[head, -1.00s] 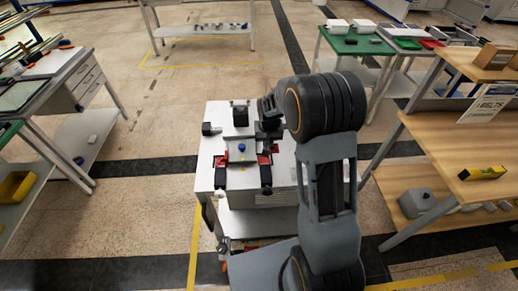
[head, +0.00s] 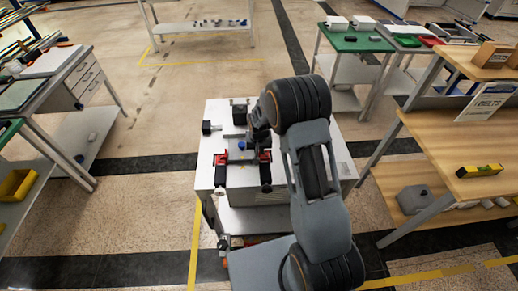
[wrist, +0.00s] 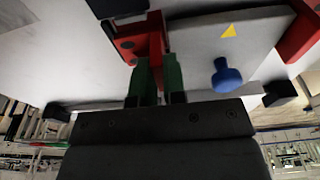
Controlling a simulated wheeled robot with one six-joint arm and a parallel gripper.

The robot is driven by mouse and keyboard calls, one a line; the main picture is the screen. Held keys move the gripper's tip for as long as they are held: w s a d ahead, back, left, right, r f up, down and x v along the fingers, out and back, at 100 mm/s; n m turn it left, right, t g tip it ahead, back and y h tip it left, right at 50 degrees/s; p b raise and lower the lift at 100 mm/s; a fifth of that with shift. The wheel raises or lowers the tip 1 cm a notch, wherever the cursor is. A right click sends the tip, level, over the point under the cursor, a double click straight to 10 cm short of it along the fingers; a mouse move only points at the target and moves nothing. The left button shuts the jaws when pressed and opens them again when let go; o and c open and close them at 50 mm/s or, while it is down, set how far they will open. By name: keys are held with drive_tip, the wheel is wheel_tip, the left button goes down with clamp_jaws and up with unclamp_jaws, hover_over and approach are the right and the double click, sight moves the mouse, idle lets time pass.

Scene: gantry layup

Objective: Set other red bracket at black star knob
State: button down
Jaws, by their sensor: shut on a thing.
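Two red brackets stand on either side of a grey block (head: 242,155) on the white table. The left red bracket (head: 220,160) and right red bracket (head: 265,157) show in the head view. In the wrist view, my gripper (wrist: 158,72) has its green fingers close together on one red bracket (wrist: 140,38); the other red bracket (wrist: 301,32) is at the right edge. A blue knob (wrist: 226,76) sits between them. In the head view my arm partly covers the gripper. A black knob-like part (head: 207,127) stands at the table's left; its star shape is unclear.
A black block (head: 240,112) stands at the table's back. Black handles (head: 222,184) point toward the front. A wooden shelf unit (head: 440,130) stands to the right, and a workbench with drawers (head: 85,90) to the left. The table's right front is bare.

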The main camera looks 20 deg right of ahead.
drive_tip(key=shift+f+b, duration=0.55)
drive_tip(key=shift+b, duration=0.05)
drive_tip(key=c, duration=1.2)
unclamp_jaws()
